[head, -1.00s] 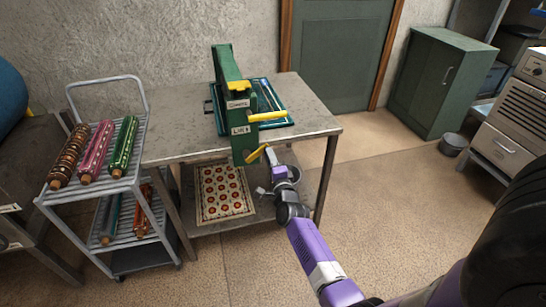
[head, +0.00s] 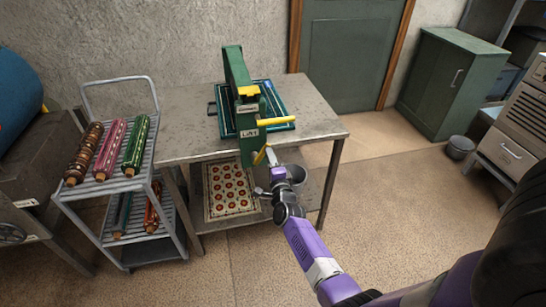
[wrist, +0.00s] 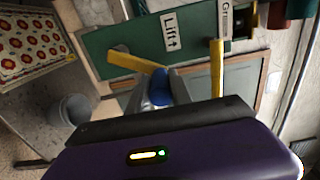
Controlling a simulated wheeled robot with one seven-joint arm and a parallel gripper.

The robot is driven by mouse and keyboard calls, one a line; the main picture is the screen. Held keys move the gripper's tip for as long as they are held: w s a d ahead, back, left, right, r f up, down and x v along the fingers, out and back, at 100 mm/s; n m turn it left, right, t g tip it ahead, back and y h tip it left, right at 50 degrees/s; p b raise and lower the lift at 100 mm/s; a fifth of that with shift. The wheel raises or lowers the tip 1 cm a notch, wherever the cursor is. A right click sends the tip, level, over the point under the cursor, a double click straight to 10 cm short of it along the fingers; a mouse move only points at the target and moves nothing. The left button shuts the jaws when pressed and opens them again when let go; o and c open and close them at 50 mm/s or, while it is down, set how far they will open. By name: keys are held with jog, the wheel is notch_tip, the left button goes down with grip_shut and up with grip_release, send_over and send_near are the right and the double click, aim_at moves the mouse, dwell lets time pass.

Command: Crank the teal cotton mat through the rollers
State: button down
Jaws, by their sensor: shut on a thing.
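The teal mat (head: 268,98) lies flat on the table with pale lines across it, under and beside the green roller press (head: 238,75). The press stands upright and hides part of the mat and the rollers. My gripper (head: 268,157) is at the lower yellow crank handle (head: 260,154) on the press's near end, shut on it. In the wrist view the crank handle (wrist: 136,61) runs from the green end plate (wrist: 150,42), marked Lift, toward my gripper (wrist: 163,82). A second yellow lever (head: 275,121) sticks out to the right above the crank, apart from my gripper.
The press stands on a grey metal table (head: 185,137). A patterned mat (head: 230,190) and a grey bucket (head: 296,174) are on its lower shelf. A cart (head: 113,178) with rolled mats stands left. The floor right of the table is mostly clear.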

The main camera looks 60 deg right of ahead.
jog(key=shift+w+a+r+p, duration=0.2)
jog(key=shift+w+a+p, duration=0.35)
jog(key=shift+w+a, duration=0.1)
jog(key=shift+w+a+r+p, duration=0.2)
jog(key=shift+w+a+p, duration=0.3)
jog(key=shift+w+p, duration=0.1)
